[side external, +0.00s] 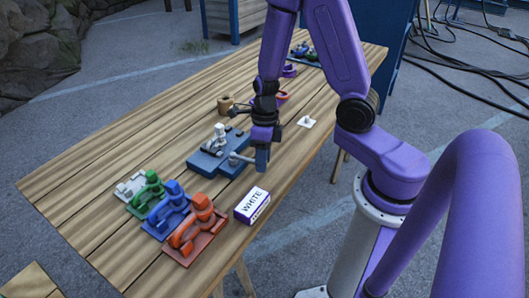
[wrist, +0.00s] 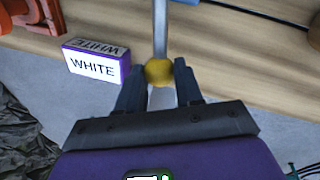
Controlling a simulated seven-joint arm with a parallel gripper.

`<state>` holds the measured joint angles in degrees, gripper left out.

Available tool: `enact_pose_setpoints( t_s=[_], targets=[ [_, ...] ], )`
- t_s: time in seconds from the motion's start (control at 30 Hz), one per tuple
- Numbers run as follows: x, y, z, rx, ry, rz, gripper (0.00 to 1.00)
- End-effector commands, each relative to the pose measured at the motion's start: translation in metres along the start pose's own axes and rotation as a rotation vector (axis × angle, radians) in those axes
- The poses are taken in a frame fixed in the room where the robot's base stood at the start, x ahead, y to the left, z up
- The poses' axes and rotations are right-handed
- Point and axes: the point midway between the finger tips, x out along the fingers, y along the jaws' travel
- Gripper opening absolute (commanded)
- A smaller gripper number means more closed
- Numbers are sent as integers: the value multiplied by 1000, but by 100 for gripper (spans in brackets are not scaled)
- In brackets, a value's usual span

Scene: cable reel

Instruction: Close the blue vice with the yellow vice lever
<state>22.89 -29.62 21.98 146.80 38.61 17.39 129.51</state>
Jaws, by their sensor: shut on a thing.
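The blue vice (side external: 205,160) sits on the wooden table, with a pale grey-white part standing on top of it. Its lever is a grey rod (side external: 240,158) reaching right toward my gripper (side external: 261,158). In the wrist view, the lever's rod (wrist: 160,28) ends in a round yellow knob (wrist: 159,72). The knob sits between the two fingers of my gripper (wrist: 158,78), which is shut on it. In the side view, my gripper hides the knob. I cannot tell how far apart the vice jaws are.
A white and purple box marked WHITE (side external: 252,206) stands near the front table edge; it also shows in the wrist view (wrist: 95,64). White, green, blue and red (side external: 196,234) figures on plates stand left of it. A small wooden block (side external: 225,104) lies behind the vice.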

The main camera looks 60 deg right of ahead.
Motion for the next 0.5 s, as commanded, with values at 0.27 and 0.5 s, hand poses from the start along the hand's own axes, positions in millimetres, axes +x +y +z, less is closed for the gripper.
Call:
enact_pose_setpoints(
  t_s=[0.27, 0.5],
  targets=[
    [2, 15, 4, 167, -35, 2, 0],
    [4, 25, 8, 270, -55, 2, 0]
  ],
)
